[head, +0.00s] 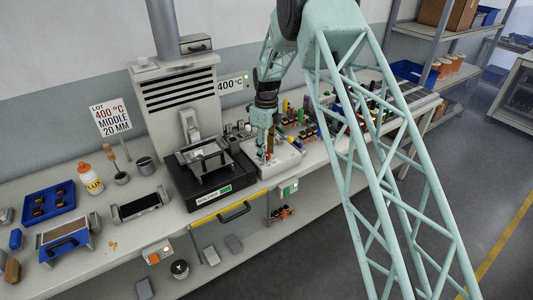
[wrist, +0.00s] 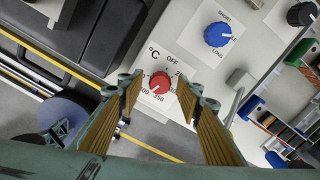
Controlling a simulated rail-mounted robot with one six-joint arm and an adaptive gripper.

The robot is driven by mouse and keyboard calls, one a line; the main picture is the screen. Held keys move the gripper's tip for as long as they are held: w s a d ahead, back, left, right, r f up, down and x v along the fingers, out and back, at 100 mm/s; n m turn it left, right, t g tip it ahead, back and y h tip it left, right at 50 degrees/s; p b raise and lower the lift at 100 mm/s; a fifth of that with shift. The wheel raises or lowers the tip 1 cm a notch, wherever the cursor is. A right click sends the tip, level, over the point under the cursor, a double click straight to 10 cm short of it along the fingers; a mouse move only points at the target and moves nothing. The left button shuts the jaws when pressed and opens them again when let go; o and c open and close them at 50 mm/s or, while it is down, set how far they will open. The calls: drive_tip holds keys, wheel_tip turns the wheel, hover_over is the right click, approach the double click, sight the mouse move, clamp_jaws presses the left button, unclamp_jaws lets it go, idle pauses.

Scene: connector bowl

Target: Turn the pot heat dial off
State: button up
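The red heat dial (wrist: 159,82) sits on a white panel marked °C, with OFF printed above it and temperature figures around it. Its white pointer mark appears to face the lower left, near the high figures. My gripper (wrist: 160,90) is open, its two ribbed brown finger pads left and right of the dial in the wrist view. I cannot tell if they touch it. In the head view my gripper (head: 268,140) is low over the white control box (head: 287,160), hiding part of it. The dark pot unit (head: 192,185) stands left of the box.
A blue dial (wrist: 217,34) sits up and right of the red one, and a black knob (wrist: 300,14) farther right. A sign (head: 231,85) reads 400 °C. Connectors and blocks (head: 330,118) crowd the bench right of the box.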

drive_tip(key=shift+f, duration=0.1)
drive_tip(key=shift+c, duration=0.7)
drive_tip(key=c, duration=0.7)
drive_tip(key=shift+c, duration=0.2)
